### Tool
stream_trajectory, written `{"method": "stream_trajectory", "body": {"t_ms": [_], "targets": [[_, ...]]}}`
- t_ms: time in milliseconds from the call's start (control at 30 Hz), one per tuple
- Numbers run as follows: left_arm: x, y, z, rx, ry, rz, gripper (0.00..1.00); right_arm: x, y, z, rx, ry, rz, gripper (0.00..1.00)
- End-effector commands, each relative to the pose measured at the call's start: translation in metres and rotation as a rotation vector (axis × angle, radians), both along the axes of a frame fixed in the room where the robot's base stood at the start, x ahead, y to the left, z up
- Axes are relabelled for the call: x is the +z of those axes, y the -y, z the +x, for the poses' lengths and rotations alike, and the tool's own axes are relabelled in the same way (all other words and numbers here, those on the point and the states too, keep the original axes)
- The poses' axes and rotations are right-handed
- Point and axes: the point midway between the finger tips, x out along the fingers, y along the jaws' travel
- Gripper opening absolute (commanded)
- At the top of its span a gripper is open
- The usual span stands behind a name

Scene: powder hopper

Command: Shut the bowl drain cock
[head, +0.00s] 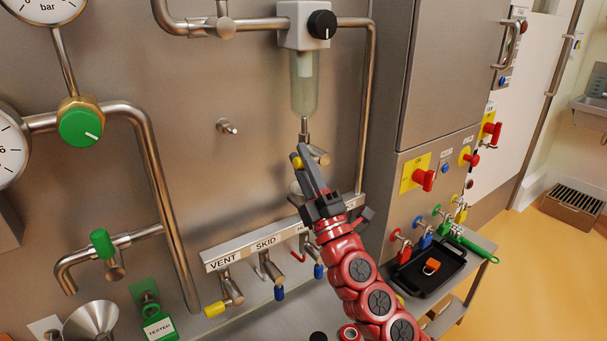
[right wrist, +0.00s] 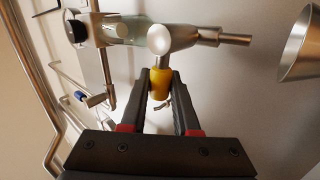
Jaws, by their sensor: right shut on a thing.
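The clear filter bowl (head: 304,88) hangs under a grey head with a black knob (head: 322,24) in the head view. Below it is the metal drain cock (head: 319,156), partly hidden by my gripper. Its yellow handle (head: 297,162) shows at my right gripper's fingertips (head: 303,158). In the right wrist view, the metal cock (right wrist: 172,42) joins the bowl (right wrist: 152,36), and the yellow handle (right wrist: 160,82) is between the two fingers of my right gripper (right wrist: 161,92), which is shut on it. My left gripper is not in view.
A labelled rail (head: 262,243) carries several small valves below. A green-handled valve (head: 102,243) and a metal funnel (head: 92,320) are at lower left. A cabinet (head: 450,75) stands at right, with a black tray (head: 430,270) below. A metal cone (right wrist: 300,45) is at right in the wrist view.

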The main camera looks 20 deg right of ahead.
Motion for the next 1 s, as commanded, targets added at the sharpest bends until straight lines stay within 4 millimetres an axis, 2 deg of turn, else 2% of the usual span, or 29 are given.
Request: {"method": "stream_trajectory", "body": {"t_ms": [33, 233, 833, 867, 1000], "targets": [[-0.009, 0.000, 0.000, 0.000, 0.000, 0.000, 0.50, -0.005, 0.000, 0.000, 0.001, 0.010, -0.024, 0.00], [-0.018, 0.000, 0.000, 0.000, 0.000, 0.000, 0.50, -0.007, -0.002, -0.001, 0.004, 0.033, -0.092, 0.00], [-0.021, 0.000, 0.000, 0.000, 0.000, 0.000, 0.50, -0.007, -0.002, 0.000, 0.004, 0.043, -0.125, 0.00], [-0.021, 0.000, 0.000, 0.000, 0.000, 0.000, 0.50, -0.007, -0.002, 0.000, 0.004, 0.043, -0.125, 0.34], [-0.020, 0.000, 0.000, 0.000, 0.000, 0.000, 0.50, -0.007, -0.001, 0.000, 0.002, 0.044, -0.122, 0.59]]}}
